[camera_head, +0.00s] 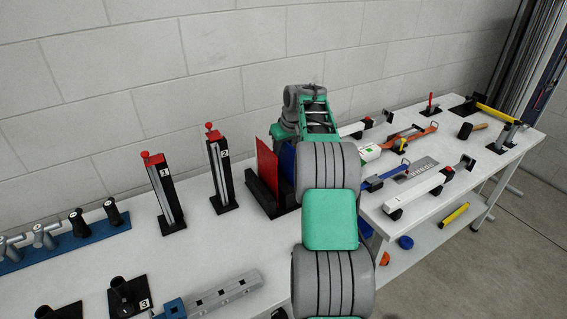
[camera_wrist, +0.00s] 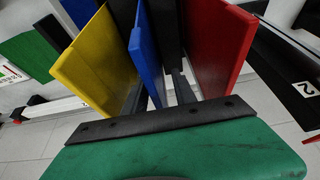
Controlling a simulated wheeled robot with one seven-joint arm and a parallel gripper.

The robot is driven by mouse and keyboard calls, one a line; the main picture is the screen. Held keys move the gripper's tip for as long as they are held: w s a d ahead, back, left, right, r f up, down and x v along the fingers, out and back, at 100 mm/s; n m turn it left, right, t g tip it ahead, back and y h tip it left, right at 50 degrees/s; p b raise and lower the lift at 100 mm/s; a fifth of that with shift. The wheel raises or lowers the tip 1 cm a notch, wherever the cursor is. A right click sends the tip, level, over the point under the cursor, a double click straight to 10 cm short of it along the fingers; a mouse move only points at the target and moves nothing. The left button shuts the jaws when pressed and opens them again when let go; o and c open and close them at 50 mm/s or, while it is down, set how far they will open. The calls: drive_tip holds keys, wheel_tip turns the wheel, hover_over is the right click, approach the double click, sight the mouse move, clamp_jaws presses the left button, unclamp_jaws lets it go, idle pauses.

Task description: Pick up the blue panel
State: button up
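The blue panel (camera_head: 287,161) stands upright in a dark holder (camera_head: 262,193) on the white table, mostly hidden behind my arm in the head view. In the wrist view the blue panel (camera_wrist: 146,55) shows edge-on between a yellow panel (camera_wrist: 95,62) and a red panel (camera_wrist: 216,45). The red panel also shows in the head view (camera_head: 267,160). My gripper (camera_head: 284,131) is at the back, just above and beside the panels, partly hidden by my arm. Its green body fills the bottom of the wrist view.
Two dark upright posts with red tops (camera_head: 164,193) (camera_head: 220,172) stand left of the holder. A blue rack of grey and black handles (camera_head: 75,238) lies farther left. Clamps and tools crowd the right table (camera_head: 500,160). A block wall is close behind.

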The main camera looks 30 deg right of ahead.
drive_tip(key=shift+w+f, duration=0.3)
drive_tip(key=shift+f, duration=0.3)
drive_tip(key=shift+s+d, duration=0.1)
clamp_jaws()
idle(0.8)
